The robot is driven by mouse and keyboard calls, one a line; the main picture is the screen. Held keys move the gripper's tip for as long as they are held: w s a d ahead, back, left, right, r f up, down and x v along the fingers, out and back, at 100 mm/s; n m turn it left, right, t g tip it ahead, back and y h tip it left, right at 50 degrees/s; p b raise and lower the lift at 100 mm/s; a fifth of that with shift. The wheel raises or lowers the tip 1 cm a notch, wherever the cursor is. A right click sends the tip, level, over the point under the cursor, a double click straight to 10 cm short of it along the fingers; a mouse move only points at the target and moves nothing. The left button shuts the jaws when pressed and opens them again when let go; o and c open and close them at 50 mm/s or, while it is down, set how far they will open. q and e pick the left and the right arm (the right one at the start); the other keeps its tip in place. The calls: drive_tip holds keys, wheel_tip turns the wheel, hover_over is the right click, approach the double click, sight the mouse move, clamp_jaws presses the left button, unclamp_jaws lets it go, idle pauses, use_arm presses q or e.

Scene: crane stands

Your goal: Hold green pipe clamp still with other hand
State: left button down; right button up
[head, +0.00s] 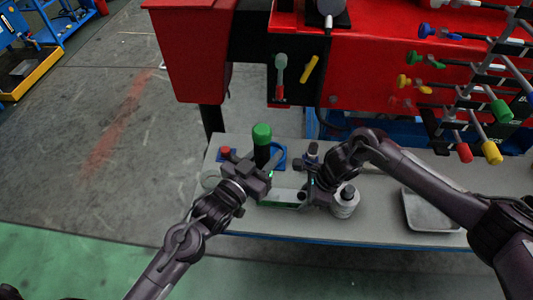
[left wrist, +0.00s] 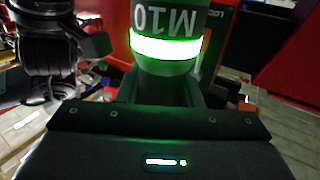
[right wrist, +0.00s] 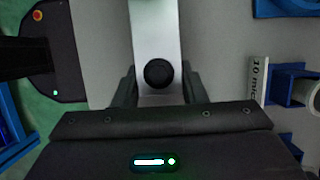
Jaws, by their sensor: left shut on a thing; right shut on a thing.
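The green pipe clamp (head: 285,197) appears as a pale bar with a green edge, low over the grey bench between my grippers. My right gripper (head: 318,188) is shut on its silver bar (right wrist: 157,40), beside a round black knob, in the right wrist view. My left gripper (head: 268,172) is shut on a dark grey piece marked M10 with a bright green band (left wrist: 166,46). This seems to be the upright green-topped cylinder (head: 262,140) in the head view. My left gripper hides its lower part, so I cannot tell whether it touches the clamp.
A white bottle (head: 345,202) stands right of my right gripper. A grey tray (head: 430,212) lies farther right. A red button (head: 226,152) and a blue ring (head: 280,155) sit near the cylinder. A rack of coloured handles (head: 480,100) stands at the right. The bench front is clear.

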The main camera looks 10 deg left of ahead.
use_arm(q)
drive_tip(key=shift+r, duration=2.65)
use_arm(e)
drive_tip(key=o, duration=1.2)
drive_tip(key=shift+r, duration=0.1)
drive_tip(key=v, duration=1.1)
drive_tip(key=shift+d+r, duration=0.2)
drive_tip(key=shift+r, duration=0.15)
